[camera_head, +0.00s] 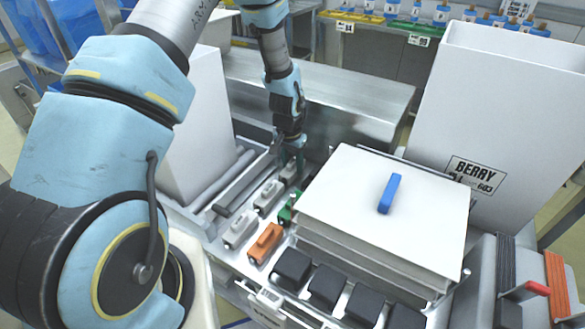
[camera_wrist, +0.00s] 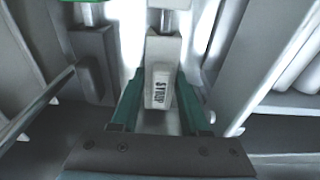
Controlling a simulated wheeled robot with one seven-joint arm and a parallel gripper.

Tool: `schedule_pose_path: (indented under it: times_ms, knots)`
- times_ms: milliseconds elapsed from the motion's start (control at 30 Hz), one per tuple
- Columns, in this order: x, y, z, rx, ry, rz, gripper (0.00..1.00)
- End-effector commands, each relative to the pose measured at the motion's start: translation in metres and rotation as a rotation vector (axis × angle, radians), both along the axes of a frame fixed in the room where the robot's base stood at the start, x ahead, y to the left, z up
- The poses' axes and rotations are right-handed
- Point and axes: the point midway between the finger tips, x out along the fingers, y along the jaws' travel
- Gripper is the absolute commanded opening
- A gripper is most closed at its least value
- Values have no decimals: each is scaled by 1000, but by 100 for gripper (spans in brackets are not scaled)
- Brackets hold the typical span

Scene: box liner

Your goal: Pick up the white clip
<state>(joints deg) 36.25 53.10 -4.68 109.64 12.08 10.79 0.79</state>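Several clips stand in a row on a metal holder in the head view: a white clip (camera_head: 290,173) at the back, another white clip (camera_head: 268,198), a third white clip (camera_head: 240,230), with a green clip (camera_head: 287,210) and an orange clip (camera_head: 266,243) beside them. My gripper (camera_head: 292,158) points down at the rearmost white clip. In the wrist view, a white clip (camera_wrist: 162,85) with dark lettering lies between the two teal fingers of my gripper (camera_wrist: 160,90). The fingers look open, with narrow gaps beside the clip. Their tips are partly hard to make out.
A stack of white sheets (camera_head: 345,195) with a blue block (camera_head: 389,194) on top stands right of the clips. Black blocks (camera_head: 327,287) line the front. A tall white box (camera_head: 500,110) stands at right. A grey bar (camera_wrist: 95,65) is close to the left finger.

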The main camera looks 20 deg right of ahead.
Motion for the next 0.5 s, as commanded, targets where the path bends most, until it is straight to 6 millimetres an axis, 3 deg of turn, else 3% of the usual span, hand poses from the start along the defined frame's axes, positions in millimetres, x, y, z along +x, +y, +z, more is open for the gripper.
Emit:
schedule_pose_path:
  times_ms: [67, 300, 500]
  knots:
    - [0, 0, 0, 0, 0, 0, 27]
    - [0, 0, 0, 0, 0, 0, 0]
    - [0, 0, 0, 0, 0, 0, 0]
